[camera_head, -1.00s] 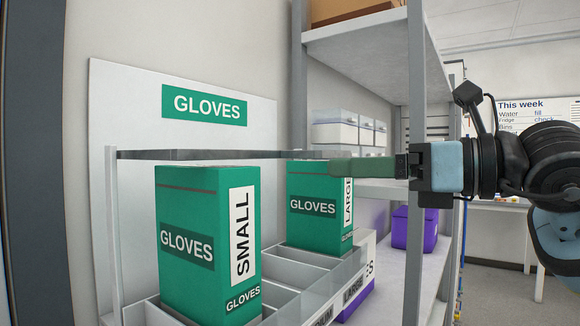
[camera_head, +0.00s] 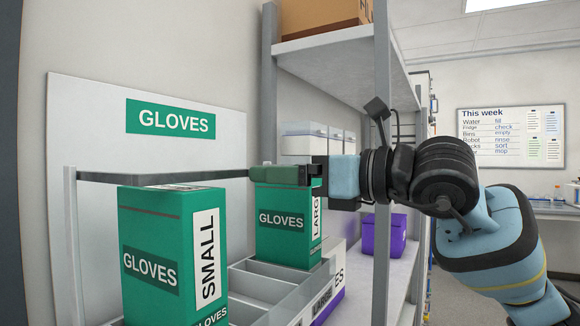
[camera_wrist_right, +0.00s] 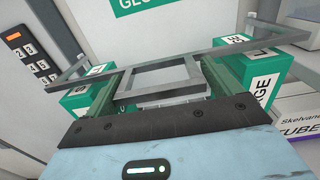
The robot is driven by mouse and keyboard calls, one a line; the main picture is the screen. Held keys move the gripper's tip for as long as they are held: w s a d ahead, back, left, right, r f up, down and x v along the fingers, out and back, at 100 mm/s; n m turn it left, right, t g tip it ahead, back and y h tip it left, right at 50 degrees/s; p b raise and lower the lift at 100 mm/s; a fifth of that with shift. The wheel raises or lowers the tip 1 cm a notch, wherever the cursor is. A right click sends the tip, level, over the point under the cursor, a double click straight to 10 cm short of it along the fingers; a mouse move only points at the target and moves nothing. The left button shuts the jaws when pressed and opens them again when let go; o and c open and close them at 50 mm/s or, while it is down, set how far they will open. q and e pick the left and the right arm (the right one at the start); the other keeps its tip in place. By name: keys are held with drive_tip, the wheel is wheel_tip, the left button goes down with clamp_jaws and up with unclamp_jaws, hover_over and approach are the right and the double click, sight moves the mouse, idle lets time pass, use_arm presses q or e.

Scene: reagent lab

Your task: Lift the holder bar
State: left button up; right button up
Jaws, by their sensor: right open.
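The holder bar (camera_head: 155,177) is a thin dark grey bar running level just above the glove boxes. In the right wrist view the bar (camera_wrist_right: 240,41) crosses the picture at a slant, with a grey rectangular loop at its middle. My right gripper (camera_head: 275,175) has green fingers and comes in from the right at the bar's height. In the right wrist view its fingers stand apart, one at each side of the loop, with nothing visibly clamped. Whether they touch the loop cannot be told. My left gripper is not in view.
The SMALL glove box (camera_head: 150,255) and LARGE glove box (camera_head: 283,220) stand in a grey divided tray (camera_head: 255,285), with an empty compartment between them. A metal shelf rack (camera_head: 382,120) rises close behind my right wrist. A purple bin (camera_head: 384,235) stands on its lower shelf.

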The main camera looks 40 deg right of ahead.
drive_tip(key=shift+w+a, duration=0.1)
drive_tip(key=shift+w, duration=0.15)
